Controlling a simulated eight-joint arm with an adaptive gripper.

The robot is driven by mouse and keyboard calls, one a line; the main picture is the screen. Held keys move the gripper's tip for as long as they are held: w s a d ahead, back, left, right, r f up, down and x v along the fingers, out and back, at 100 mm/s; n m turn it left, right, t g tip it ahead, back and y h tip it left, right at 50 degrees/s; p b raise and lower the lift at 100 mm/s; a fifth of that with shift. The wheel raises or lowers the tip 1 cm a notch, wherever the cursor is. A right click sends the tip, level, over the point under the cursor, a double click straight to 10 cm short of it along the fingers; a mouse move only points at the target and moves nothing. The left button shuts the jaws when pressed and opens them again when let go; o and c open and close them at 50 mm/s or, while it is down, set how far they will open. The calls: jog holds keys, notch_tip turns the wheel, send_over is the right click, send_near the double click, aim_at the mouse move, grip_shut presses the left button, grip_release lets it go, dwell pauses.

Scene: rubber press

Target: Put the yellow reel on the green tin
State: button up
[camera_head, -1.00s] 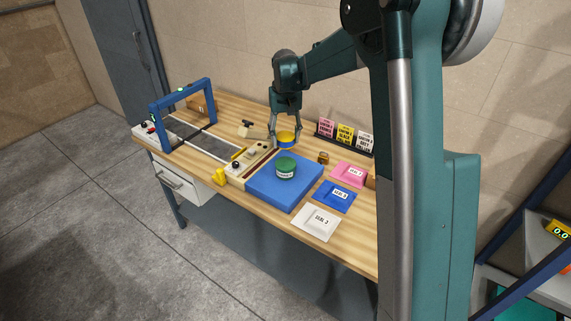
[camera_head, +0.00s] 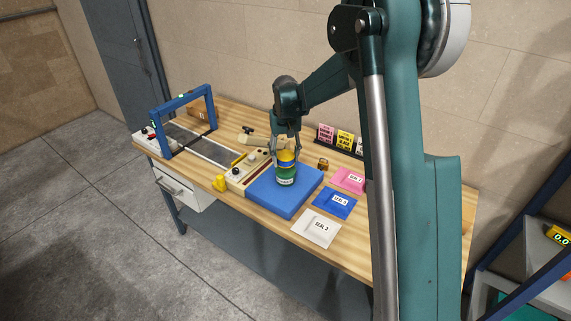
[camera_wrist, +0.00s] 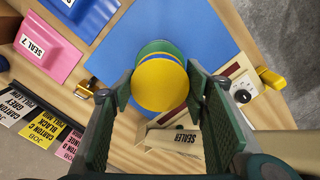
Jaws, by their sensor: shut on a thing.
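The yellow reel (camera_head: 286,155), with a blue band around it, is held between the fingers of my gripper (camera_head: 285,150). The wrist view shows its round yellow top (camera_wrist: 160,84) between the two fingers (camera_wrist: 160,92). The green tin (camera_head: 286,179) with a pale label stands upright on the blue pad (camera_head: 266,195). The reel is right over the tin in the head view; I cannot tell if they touch. In the wrist view the tin's green rim (camera_wrist: 158,47) shows past the reel's upper edge, and the rest is hidden.
A sealer (camera_head: 246,172) with knobs lies left of the pad. Pink (camera_head: 349,180), blue (camera_head: 335,203) and white (camera_head: 316,229) seal packets lie to the right. A small brass block (camera_head: 323,163) and a card rack (camera_head: 340,141) are behind.

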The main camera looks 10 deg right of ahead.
aim_at(285, 163)
jog(key=shift+f, duration=0.15)
jog(key=shift+f, duration=1.7)
jog(key=shift+f, duration=0.2)
jog(key=o, duration=0.9)
jog(key=shift+o, duration=0.2)
jog(key=shift+r, duration=0.15)
notch_tip(285, 163, up, 12)
jog(key=shift+r, duration=0.1)
jog(key=shift+s, duration=0.15)
